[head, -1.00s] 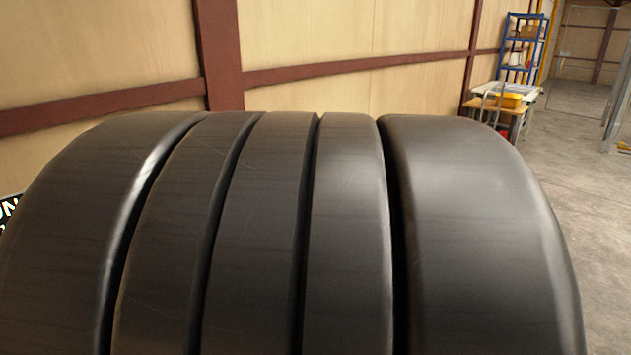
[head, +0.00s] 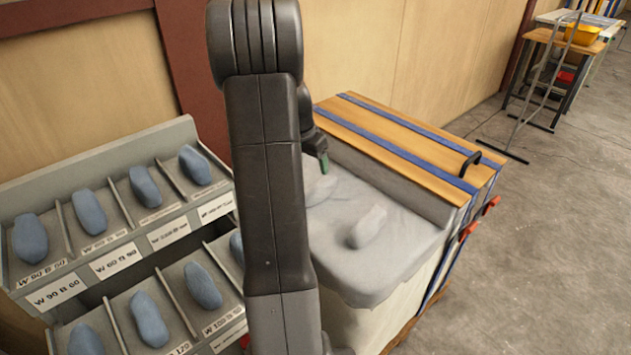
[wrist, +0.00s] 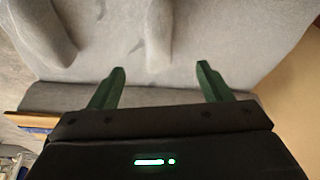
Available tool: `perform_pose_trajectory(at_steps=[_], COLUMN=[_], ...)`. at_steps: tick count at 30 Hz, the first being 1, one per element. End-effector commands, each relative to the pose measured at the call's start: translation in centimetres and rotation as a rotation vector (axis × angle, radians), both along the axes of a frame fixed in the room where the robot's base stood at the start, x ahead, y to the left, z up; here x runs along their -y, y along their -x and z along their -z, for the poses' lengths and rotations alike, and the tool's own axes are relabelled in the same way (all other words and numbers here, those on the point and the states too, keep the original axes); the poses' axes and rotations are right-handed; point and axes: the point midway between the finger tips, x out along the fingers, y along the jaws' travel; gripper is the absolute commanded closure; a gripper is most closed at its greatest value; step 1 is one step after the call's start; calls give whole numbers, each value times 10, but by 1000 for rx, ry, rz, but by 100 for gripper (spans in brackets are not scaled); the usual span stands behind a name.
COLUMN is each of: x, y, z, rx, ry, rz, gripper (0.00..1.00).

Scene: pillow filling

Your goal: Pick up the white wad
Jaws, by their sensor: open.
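Two whitish-grey wads lie on the pale grey cloth-like surface (head: 345,285) of a bin. One wad (head: 368,227) lies toward the right front. The other wad (head: 320,189) lies farther back, close to my gripper and partly hidden by my arm. In the head view, a green fingertip of my gripper (head: 323,163) shows just above this back wad. In the wrist view, my gripper (wrist: 160,77) is open with its green fingers apart and nothing between them. One elongated wad (wrist: 159,38) lies ahead of the gap, and another (wrist: 42,32) is at upper left.
A sloped grey rack (head: 110,240) at left holds several blue-grey wads in labelled compartments. A wooden board with blue straps (head: 400,142) covers the bin's back part. A wooden wall stands behind. Open concrete floor (head: 560,210) lies at right, with a table (head: 562,42) beyond.

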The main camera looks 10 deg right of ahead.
Motion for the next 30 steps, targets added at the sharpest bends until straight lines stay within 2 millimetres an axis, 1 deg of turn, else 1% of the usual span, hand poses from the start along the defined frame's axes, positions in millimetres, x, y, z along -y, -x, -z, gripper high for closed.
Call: perform_pose_trajectory(at_steps=[5, 9, 12, 15, 20, 30], x=[5, 11, 14, 16, 18, 28], y=[-5, -10, -14, -16, -17, -27], z=[27, 55, 69, 78, 85, 125], rx=[-4, -4, -3, 0, -1, -1], ry=[0, -1, 0, 0, -1, 0], rz=[6, 4, 3, 2, 3, 2], gripper=[28, 28, 28, 28, 28, 28])
